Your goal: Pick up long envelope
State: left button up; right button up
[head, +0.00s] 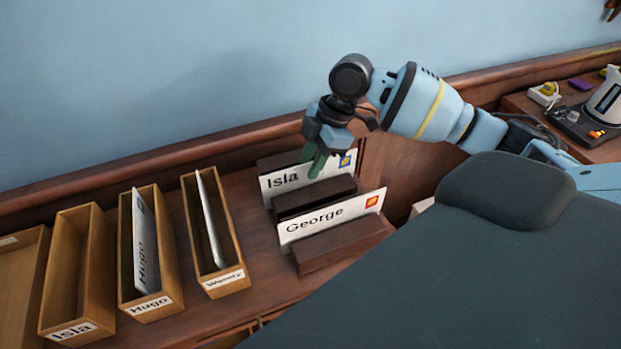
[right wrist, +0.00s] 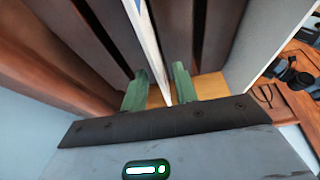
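Two white envelopes stand upright in a dark wooden slotted rack (head: 340,248). The rear envelope (head: 310,178) reads "Isla" and has a blue-and-yellow stamp. The front envelope (head: 330,216) reads "George" and has a red stamp; I cannot tell for sure which one is longer. My right gripper (head: 316,163) is at the top of the Isla envelope. In the right wrist view, its green fingers (right wrist: 160,88) are apart, with the thin edge of an envelope (right wrist: 149,45) between them and gaps showing beside it. My left gripper is not in view.
Wooden bins labelled Isla (head: 72,333), Hugo (head: 150,306) and Wendy (head: 224,280) stand left of the rack. White envelopes stand in the Hugo and Wendy bins; the Isla bin looks empty. A wall runs behind. A side surface at right holds a dark device (head: 580,125).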

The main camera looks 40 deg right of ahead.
jog(key=x, duration=0.2)
jog(key=shift+w+a+f, duration=0.1)
jog(key=shift+f, duration=0.2)
grip_shut()
jog(key=shift+r, duration=0.1)
notch_tip(320, 180, up, 10)
jog(key=shift+f+p, duration=0.1)
jog(key=shift+p, duration=0.2)
